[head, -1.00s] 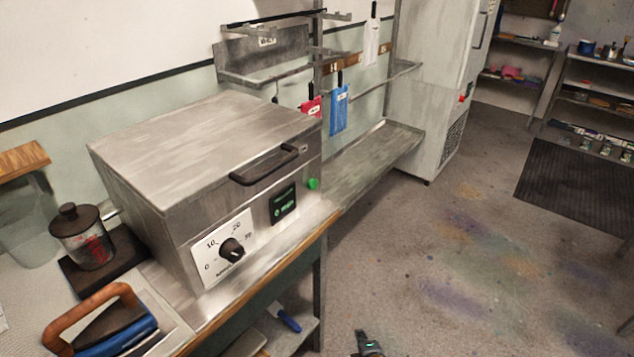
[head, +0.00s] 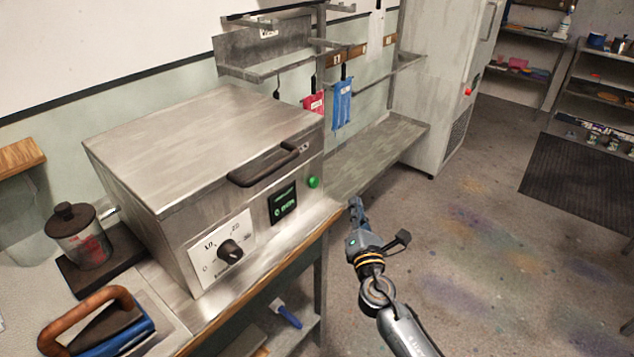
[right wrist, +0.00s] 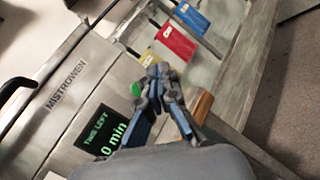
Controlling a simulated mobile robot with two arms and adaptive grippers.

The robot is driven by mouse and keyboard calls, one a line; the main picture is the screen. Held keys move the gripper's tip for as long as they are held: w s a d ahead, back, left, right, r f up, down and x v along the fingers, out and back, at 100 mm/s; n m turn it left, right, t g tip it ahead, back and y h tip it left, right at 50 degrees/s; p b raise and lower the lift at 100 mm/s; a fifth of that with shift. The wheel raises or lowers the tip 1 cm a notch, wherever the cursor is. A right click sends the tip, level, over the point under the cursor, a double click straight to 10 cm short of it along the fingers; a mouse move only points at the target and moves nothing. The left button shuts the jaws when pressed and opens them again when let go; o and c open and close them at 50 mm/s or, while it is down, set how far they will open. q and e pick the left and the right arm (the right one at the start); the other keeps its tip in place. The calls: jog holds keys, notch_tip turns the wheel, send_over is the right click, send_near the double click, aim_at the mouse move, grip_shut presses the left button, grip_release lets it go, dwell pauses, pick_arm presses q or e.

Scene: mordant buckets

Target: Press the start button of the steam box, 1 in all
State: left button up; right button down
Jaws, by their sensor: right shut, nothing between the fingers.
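The steam box (head: 180,150) is a steel box with a closed lid and a black handle, standing on the bench at left. Its green start button (head: 313,182) is on the front panel's right end, beside a dark display (head: 282,202). In the right wrist view the button (right wrist: 136,90) shows just left of the fingers, and the display (right wrist: 103,135) reads 0 min. My right gripper (head: 355,203) is shut and empty, in front and to the right of the button, apart from it in the head view. My left gripper is not in view.
A dial (head: 230,250) sits on the box's front. A lidded jar (head: 78,236) and an iron with a wooden handle (head: 110,325) stand at left on the bench. Red (head: 314,104) and blue (head: 341,104) tags hang behind.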

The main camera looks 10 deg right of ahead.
aim_at(314, 182)
dwell(0.3)
jog(key=shift+w+a+b, duration=0.4)
jog(key=shift+w+a, duration=0.5)
jog(key=shift+w, duration=0.25)
jog(key=shift+w+a+b, duration=0.4)
jog(key=shift+w+a, duration=0.55)
jog(key=shift+w, duration=0.2)
jog(key=shift+w+a+b, duration=0.4)
jog(key=shift+w+a, duration=0.5)
jog(key=shift+w, duration=0.25)
jog(key=shift+w+a, duration=0.25)
jog(key=shift+w, duration=0.1)
jog(key=shift+w+a+b, duration=0.35)
jog(key=shift+w+b, duration=0.05)
jog(key=shift+b, duration=0.1)
jog(key=shift+s+d, duration=0.15)
jog(key=shift+s+d+p, duration=0.35)
jog(key=shift+s+d, duration=0.1)
jog(key=shift+s, duration=0.15)
